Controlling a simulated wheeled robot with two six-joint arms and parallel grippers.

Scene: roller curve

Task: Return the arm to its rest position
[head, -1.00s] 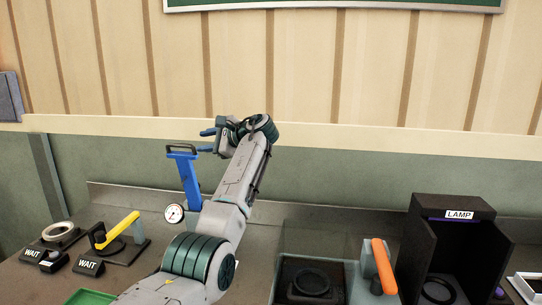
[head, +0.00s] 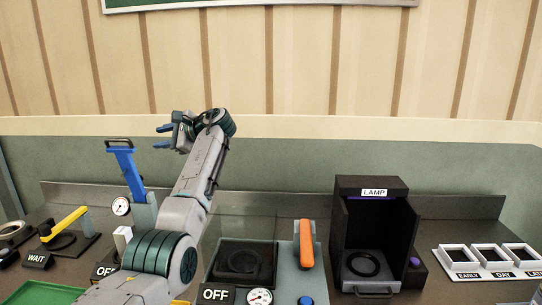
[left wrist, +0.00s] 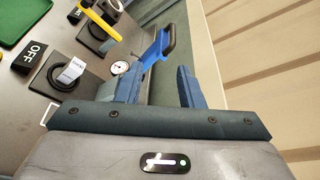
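My left arm rises from the bottom of the head view and its gripper (head: 163,136) is raised above the bench, pointing left. The blue fingers stand apart with nothing between them. In the left wrist view the left gripper (left wrist: 158,88) also shows open and empty. The blue lever with a dark handle (head: 126,165) stands upright to the left of the gripper, and they look apart in the head view. The lever also shows beyond the fingers in the left wrist view (left wrist: 157,50). My right gripper is not in view.
On the bench (head: 420,285) stand a yellow-handled press (head: 63,223), an orange lever (head: 306,244), a dark LAMP booth (head: 371,222) and a white tray (head: 488,259) marked EARLY, DAY and LATE. A green tray (head: 45,294) lies at front left. The air above the bench at right is clear.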

